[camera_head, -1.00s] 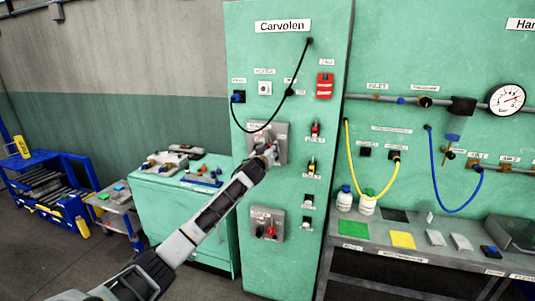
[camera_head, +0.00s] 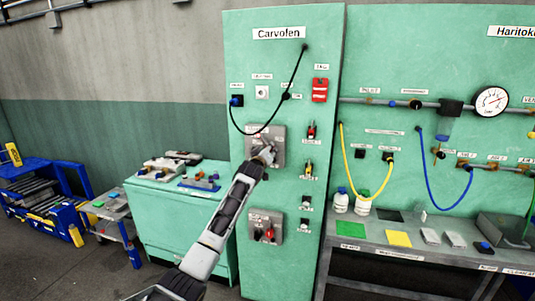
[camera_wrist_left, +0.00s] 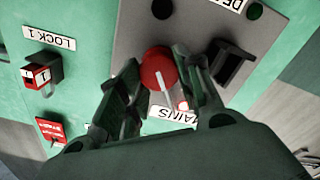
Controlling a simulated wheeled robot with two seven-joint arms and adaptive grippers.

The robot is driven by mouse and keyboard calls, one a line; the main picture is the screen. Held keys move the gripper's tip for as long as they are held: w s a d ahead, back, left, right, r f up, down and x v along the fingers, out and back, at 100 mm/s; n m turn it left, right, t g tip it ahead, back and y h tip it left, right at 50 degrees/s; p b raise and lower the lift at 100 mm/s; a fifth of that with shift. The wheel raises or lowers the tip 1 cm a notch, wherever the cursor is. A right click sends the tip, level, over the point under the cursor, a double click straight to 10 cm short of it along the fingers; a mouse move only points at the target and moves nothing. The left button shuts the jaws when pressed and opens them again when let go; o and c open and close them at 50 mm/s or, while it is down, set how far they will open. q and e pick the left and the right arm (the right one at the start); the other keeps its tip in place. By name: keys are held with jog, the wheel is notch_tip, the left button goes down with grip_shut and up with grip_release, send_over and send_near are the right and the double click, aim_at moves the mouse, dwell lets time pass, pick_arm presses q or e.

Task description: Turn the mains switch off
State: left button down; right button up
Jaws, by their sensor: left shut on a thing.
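The mains switch is a round red knob (camera_wrist_left: 157,68) with a white pointer line, beside an upside-down "MAINS" label (camera_wrist_left: 172,116) in the left wrist view. It sits on a grey plate (camera_wrist_left: 130,35). In the head view this is the upper grey plate (camera_head: 279,132) on the green Carvolen cabinet (camera_head: 262,60). My left gripper (camera_head: 266,155) is at that plate and hides the knob there. In the wrist view its two dark fingers (camera_wrist_left: 156,78) are on either side of the knob, shut on it. My right gripper is not in view.
Lock 1 (camera_wrist_left: 42,74) and a red tag (camera_wrist_left: 50,130) are beside the plate. A black cable (camera_head: 260,130) hangs above it. A lower grey plate (camera_head: 262,218) has a red knob.

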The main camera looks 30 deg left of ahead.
pick_arm(q)
jog(key=shift+a+f+n+p, duration=0.1)
jog(key=shift+n+p, duration=1.15)
jog(key=shift+n, duration=1.5)
jog(key=shift+f+n+p, duration=0.1)
jog(key=shift+n+p, duration=1.1)
jog(key=shift+n, duration=1.55)
jog(key=c, duration=1)
grip_release()
jog(key=shift+s, duration=0.25)
